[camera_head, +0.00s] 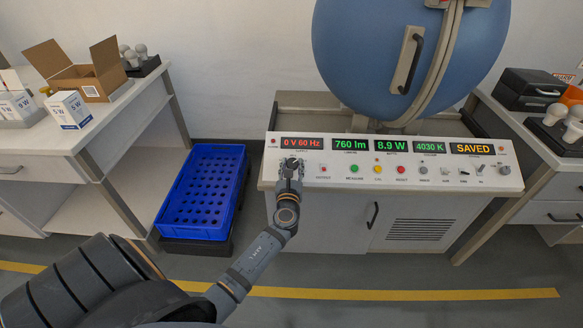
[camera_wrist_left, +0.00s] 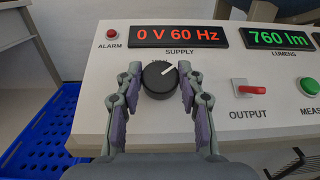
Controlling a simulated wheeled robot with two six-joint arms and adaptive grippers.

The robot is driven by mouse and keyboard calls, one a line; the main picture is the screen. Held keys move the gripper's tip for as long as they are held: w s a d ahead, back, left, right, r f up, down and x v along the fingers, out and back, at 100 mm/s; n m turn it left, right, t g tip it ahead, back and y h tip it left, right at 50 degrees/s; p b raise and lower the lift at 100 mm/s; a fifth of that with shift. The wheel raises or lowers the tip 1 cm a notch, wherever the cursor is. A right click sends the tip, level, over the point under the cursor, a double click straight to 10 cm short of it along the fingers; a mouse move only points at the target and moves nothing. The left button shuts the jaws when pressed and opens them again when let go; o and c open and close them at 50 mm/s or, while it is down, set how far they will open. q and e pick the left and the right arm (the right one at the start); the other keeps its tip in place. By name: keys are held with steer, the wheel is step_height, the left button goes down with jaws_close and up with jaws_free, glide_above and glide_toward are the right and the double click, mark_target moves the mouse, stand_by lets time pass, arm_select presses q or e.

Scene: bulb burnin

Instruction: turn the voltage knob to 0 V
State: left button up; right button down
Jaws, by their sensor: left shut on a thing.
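The voltage knob (camera_wrist_left: 158,80) is a black dial with a white pointer line, below the red supply display (camera_wrist_left: 178,35) in the left wrist view. The pointer aims up and to the right. The supply display reads 0 V 60 Hz, and the same reading shows in the head view (camera_head: 301,143). My left gripper (camera_wrist_left: 159,82) has its two fingers around the knob, one on each side, and is shut on it. In the head view my left gripper (camera_head: 289,172) covers the knob. My right gripper is in neither view.
The panel also has the red OUTPUT switch (camera_wrist_left: 243,87), a red alarm lamp (camera_wrist_left: 112,33) and several buttons to the right. A blue crate (camera_head: 239,158) stands left of the bench. A big blue sphere (camera_head: 345,55) rises behind the panel.

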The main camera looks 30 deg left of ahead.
arm_select(q)
steer(key=shift+d+f+n+g+y, duration=0.15)
steer(key=shift+n+g+y, duration=0.15)
steer(key=shift+n+y, duration=0.25)
steer(key=n+g+y+b, duration=0.1)
steer(key=n, duration=0.1)
steer(key=n+g+y+b, duration=0.1)
steer(key=n+g+y, duration=0.1)
steer(key=n, duration=0.1)
steer(key=shift+w+d, duration=0.1)
steer(key=shift+w, duration=0.1)
steer(key=n+g+y+b, duration=0.1)
steer(key=n+g, duration=0.1)
steer(key=g, duration=0.1)
steer(key=n+g+y+b, duration=0.1)
steer(key=n+g, duration=0.2)
steer(key=shift+w+d+n+y, duration=0.1)
steer(key=shift+w+n+y, duration=0.1)
steer(key=shift+n+y, duration=0.05)
steer(key=shift+r+n+g, duration=0.2)
steer(key=shift+n+g, duration=0.7)
steer(key=shift+w+n+g+b, duration=0.1)
steer(key=shift+n+g+b, duration=0.5)
steer(key=shift+n+g, duration=0.7)
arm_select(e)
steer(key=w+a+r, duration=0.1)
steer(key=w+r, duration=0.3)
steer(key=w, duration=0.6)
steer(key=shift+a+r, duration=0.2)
